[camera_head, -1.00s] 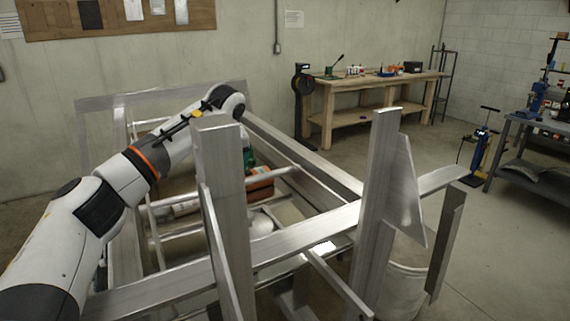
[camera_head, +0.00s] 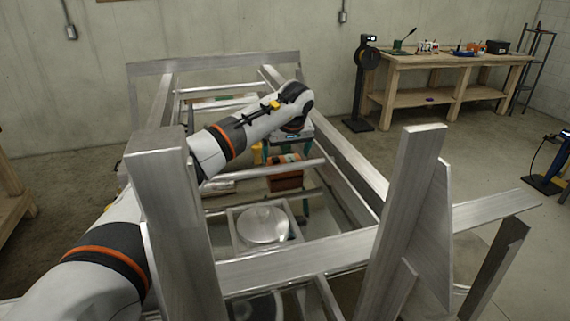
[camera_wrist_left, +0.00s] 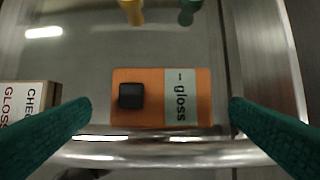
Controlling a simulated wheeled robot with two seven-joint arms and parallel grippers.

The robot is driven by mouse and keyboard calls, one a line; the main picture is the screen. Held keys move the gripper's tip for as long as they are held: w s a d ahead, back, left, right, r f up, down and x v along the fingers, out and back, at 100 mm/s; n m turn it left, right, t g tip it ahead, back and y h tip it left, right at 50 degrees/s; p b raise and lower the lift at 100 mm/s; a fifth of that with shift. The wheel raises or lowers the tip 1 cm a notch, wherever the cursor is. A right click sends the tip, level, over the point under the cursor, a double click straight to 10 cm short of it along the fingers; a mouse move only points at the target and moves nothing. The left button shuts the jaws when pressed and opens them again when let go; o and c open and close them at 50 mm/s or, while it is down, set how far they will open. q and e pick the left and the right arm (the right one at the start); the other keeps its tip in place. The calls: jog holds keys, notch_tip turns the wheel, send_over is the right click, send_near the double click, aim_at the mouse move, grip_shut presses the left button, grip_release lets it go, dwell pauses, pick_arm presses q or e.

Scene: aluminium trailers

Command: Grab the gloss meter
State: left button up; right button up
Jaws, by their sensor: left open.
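The gloss meter (camera_wrist_left: 152,97) is an orange box with a black square button and a pale label reading "gloss" in the left wrist view. It lies between the two teal fingers of my left gripper (camera_wrist_left: 160,108), which is open, with a gap on each side. In the head view an orange box (camera_head: 285,180), apparently the gloss meter, sits inside the trailer frame under my left gripper (camera_head: 289,147), which is partly hidden by the wrist. My right gripper is not in view.
Aluminium trailer frame (camera_head: 315,254) rails and tall uprights (camera_head: 405,215) surround the spot. A metal bar (camera_wrist_left: 140,155) runs close below the meter. A labelled carton (camera_wrist_left: 25,103) lies left of it. A round pale object (camera_head: 262,226) sits nearer. A wooden workbench (camera_head: 445,62) stands at the back.

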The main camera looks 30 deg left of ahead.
aim_at(285, 160)
pick_arm(q)
jog(key=shift+w+f, duration=0.2)
jog(key=shift+f, duration=0.05)
jog(key=p+x, duration=0.2)
jog(key=x, duration=0.1)
jog(key=shift+w+a+f, duration=0.1)
jog(key=shift+a+f, duration=0.1)
jog(key=shift+w+a+f, duration=0.15)
jog(key=shift+f, duration=0.4)
jog(key=c, duration=0.8)
